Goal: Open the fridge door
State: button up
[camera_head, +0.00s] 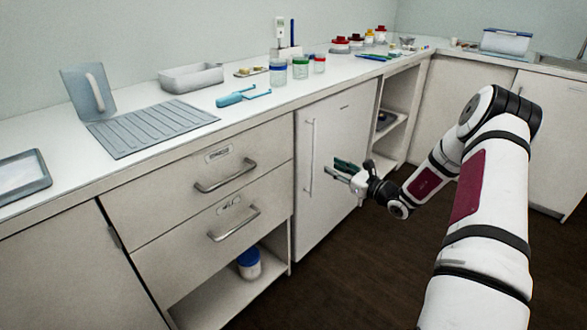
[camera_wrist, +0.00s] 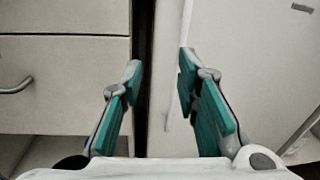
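The fridge door (camera_head: 335,150) is a plain pale front under the counter, right of the drawers, and looks closed. Its long thin vertical handle (camera_head: 311,158) runs near the door's left edge. My gripper (camera_head: 337,168) is in front of the door, just right of the handle in the head view. In the wrist view my gripper (camera_wrist: 161,62) has its two green-padded fingers apart, with nothing held. The handle (camera_wrist: 187,25) shows there as a thin upright strip running down between the fingers, nearer the right one. I cannot tell whether a finger touches it.
Two drawers with bar handles (camera_head: 226,177) are left of the door, above an open shelf with a blue-lidded tub (camera_head: 249,263). Open shelves (camera_head: 390,125) are to the right. Jars (camera_head: 300,67) stand on the counter above. Dark floor (camera_head: 350,270) in front is clear.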

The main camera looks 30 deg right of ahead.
notch_tip(320, 180, down, 4)
jog(key=w+d+m+h, duration=0.1)
jog(key=d+m, duration=0.1)
jog(key=b+x, duration=0.4)
jog(key=x, duration=0.9)
jog(key=shift+w+d+r+t, duration=0.25)
jog(key=shift+w+d+t, duration=0.05)
jog(key=shift+d, duration=0.05)
jog(key=shift+c, duration=0.5)
grip_shut()
